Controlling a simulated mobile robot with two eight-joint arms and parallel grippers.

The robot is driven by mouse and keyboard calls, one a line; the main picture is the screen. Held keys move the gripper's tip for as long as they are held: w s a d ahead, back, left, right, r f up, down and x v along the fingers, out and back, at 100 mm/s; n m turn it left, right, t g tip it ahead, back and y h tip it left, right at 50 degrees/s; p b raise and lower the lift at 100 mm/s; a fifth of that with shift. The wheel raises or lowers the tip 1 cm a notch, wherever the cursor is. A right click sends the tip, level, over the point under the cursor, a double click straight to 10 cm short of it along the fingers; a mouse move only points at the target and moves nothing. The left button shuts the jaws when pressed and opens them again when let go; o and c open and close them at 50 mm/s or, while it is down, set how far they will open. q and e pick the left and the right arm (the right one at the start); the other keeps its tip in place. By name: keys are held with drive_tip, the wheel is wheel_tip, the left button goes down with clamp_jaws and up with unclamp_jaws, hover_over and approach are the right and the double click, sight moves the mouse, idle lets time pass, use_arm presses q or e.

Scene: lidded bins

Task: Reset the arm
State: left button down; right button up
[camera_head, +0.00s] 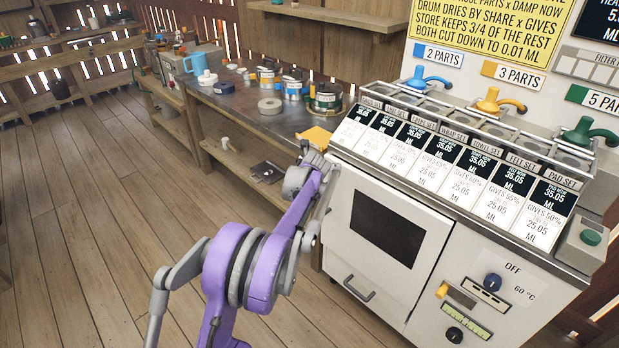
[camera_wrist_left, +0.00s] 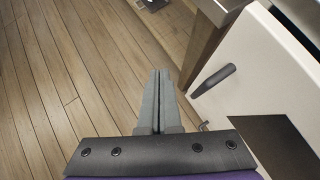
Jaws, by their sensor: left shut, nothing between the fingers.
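My left gripper (camera_wrist_left: 158,76) is shut with nothing between its fingers, in the left wrist view. It points out over the wooden floor (camera_wrist_left: 60,80), just left of the white cabinet's front. In the head view my purple left arm rises from the bottom. Its grey wrist end stands in front of the left edge of the white cabinet (camera_head: 345,245), and its fingers cannot be made out there. My right gripper is in neither view.
The cabinet carries a row of lidded bins (camera_head: 448,122) with labels. Blue, yellow and green taps (camera_head: 587,133) stand behind them. A workbench (camera_head: 235,100) with cans and a blue mug (camera_head: 195,64) stands left of it. The floor at the left is clear.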

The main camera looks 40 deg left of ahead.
use_arm(q)
drive_tip(key=shift+s+r, duration=0.1)
drive_tip(key=shift+r, duration=0.05)
drive_tip(key=shift+d, duration=0.15)
